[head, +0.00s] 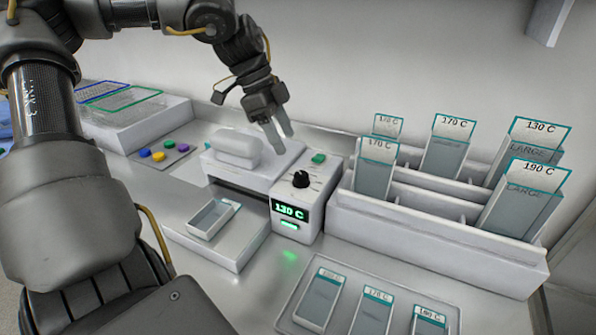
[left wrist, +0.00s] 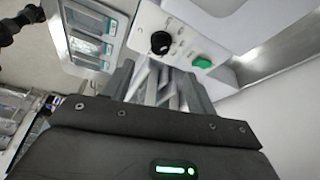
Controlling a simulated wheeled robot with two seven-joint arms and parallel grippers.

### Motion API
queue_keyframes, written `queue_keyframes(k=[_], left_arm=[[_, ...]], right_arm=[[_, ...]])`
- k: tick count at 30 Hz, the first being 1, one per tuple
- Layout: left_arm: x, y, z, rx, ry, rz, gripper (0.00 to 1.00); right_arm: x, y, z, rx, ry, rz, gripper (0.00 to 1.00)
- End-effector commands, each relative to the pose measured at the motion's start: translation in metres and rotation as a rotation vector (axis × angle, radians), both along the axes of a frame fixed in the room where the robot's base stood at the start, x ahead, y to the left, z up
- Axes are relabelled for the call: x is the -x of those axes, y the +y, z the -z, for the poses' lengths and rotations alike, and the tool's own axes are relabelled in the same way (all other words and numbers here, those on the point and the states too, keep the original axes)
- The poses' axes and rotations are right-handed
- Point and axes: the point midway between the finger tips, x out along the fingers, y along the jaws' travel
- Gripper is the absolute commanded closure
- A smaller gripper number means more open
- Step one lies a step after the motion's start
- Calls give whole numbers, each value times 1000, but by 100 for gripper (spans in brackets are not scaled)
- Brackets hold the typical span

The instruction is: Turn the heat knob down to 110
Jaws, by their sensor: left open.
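The black heat knob (head: 300,179) is on top of a white control box (head: 296,226) in the middle of the head view. The box's display (head: 289,211) reads 130 C in green. A green button (head: 319,158) sits behind the knob. My left gripper (head: 277,143) is open and empty, above and behind the knob to its left, apart from it. In the left wrist view the knob (left wrist: 160,42) and the green button (left wrist: 202,62) show beyond the fingers (left wrist: 160,80). My right gripper is not seen for certain; a dark part shows at the left wrist view's upper left edge.
A white rack (head: 440,228) with labelled pouches stands right of the box. A tray (head: 286,309) with more pouches lies in front. A white sealer-like unit (head: 240,147) and small tray (head: 213,219) are to the left. Colored buttons (head: 158,156) lie farther left.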

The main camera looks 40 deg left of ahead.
Motion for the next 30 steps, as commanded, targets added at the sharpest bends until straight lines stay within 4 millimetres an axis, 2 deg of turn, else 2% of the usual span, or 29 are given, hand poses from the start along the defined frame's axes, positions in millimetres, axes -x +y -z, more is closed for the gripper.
queue_keyframes(k=[9,15,21,28,30], left_arm=[[-11,-19,55,2,6,1,43],[-17,-28,79,1,3,0,43],[-19,-31,88,2,1,-1,43],[-19,-31,89,1,0,-1,43],[-20,-31,88,1,0,-1,51]], right_arm=[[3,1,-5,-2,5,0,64],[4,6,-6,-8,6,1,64],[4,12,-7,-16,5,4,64],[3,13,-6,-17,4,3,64],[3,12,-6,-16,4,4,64]])
